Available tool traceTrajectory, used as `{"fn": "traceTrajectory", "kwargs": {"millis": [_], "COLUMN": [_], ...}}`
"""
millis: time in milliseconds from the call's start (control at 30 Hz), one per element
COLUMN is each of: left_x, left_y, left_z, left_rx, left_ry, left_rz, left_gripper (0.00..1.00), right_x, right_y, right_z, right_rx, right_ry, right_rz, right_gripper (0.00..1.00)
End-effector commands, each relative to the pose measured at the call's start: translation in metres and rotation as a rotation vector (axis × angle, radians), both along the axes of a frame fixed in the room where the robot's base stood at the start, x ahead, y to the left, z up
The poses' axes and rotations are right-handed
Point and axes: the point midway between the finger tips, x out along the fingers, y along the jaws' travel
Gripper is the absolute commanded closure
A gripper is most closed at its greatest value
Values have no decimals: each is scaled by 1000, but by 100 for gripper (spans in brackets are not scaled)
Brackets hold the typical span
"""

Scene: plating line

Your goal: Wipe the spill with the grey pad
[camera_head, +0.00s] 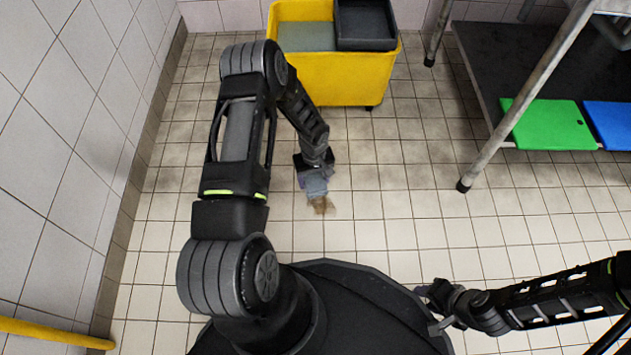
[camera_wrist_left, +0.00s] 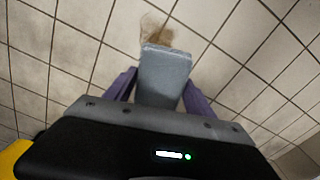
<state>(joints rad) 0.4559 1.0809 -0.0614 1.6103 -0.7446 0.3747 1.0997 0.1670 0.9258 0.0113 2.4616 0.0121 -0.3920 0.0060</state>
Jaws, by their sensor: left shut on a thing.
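The grey pad (camera_wrist_left: 164,75) is held between the purple fingers of my left gripper (camera_wrist_left: 160,88) in the left wrist view. In the head view my left gripper (camera_head: 314,180) is low over the tiled floor, with the pad (camera_head: 316,188) at its tip. The brown spill (camera_head: 321,205) is on the floor just in front of the pad, and it also shows past the pad in the left wrist view (camera_wrist_left: 155,32). I cannot tell whether the pad touches the floor. My right gripper (camera_head: 436,308) is at the lower right, far from the spill, and its fingers are too small to read.
A yellow mop bucket (camera_head: 340,80) stands behind my left arm. At the right is a metal-legged rack (camera_head: 530,75) with a dark low shelf bearing a green board (camera_head: 550,125) and a blue board (camera_head: 612,122). A tiled wall is at the left. The floor around the spill is clear.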

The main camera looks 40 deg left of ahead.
Motion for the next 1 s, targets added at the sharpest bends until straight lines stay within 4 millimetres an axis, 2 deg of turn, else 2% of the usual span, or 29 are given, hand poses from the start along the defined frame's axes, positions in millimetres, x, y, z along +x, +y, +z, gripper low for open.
{"fn": "traceTrajectory", "kwargs": {"millis": [200,567,1000], "left_x": [-1,-2,-8], "left_y": [1,0,-2], "left_z": [0,-1,-35], "left_rx": [2,1,1], "left_ry": [5,5,7], "left_rz": [115,120,123], "left_gripper": [75,75,75], "right_x": [0,0,3], "right_y": [0,0,0], "right_z": [0,-1,-19], "right_rx": [0,0,4], "right_ry": [1,1,-1], "right_rz": [1,0,-1], "right_gripper": [64,64,64]}}
